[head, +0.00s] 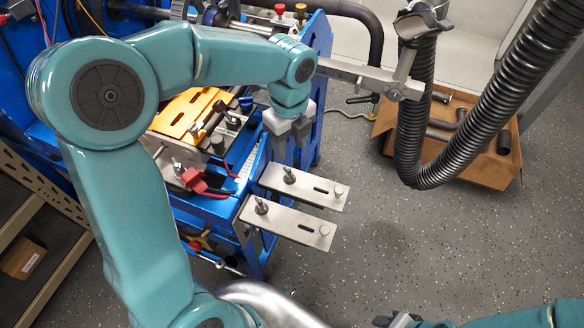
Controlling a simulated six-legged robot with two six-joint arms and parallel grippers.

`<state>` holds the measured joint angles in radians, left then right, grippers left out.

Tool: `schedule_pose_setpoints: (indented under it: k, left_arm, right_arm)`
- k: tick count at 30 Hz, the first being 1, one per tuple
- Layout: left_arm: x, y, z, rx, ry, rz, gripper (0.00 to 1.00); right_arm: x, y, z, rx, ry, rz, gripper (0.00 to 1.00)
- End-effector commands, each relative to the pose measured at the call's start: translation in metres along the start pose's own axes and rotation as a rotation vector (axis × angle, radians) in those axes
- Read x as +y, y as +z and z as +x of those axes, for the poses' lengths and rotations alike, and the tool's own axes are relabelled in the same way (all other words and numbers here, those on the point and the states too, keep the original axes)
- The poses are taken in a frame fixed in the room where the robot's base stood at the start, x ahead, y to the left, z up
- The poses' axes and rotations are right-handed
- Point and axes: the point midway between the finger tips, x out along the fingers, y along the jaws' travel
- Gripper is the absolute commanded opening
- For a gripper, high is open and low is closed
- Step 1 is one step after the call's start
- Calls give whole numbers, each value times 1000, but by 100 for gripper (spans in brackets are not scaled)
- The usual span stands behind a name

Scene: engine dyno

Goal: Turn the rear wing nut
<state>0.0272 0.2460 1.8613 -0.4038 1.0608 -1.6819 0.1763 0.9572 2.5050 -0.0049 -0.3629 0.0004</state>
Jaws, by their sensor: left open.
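Two pale metal plates stick out to the right from the blue stand, each with a slot, a dark upright fastener near its left end and a round post at its right end. The far plate (318,188) carries one fastener, which looks like the rear wing nut (289,175). The near plate (285,221) carries a similar front wing nut (261,206). My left gripper (289,152) is open, fingers pointing down, above and just beyond the far plate, apart from the rear nut. My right gripper (398,321) shows only partly at the bottom edge; its jaws are unclear.
A blue engine stand (306,130) with a yellow cover (187,112) and red clamp (193,180) lies behind my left arm. A black corrugated hose (409,120) hangs at the right. A cardboard box (483,163) stands behind it. The speckled floor (430,245) is clear.

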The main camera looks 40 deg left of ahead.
Motion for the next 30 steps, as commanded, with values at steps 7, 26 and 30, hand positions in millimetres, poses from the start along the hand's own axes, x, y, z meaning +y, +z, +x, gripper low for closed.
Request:
schedule_pose_setpoints:
  k: [7,26,30]
  left_arm:
    - [0,-1,61,2,5,0,47]
    - [-4,0,103,0,0,0,47]
    - [-4,0,102,0,0,0,2]
  right_arm:
    - [2,0,6,0,0,0,43]
    - [3,0,8,0,0,0,43]
    - [3,0,8,0,0,0,43]
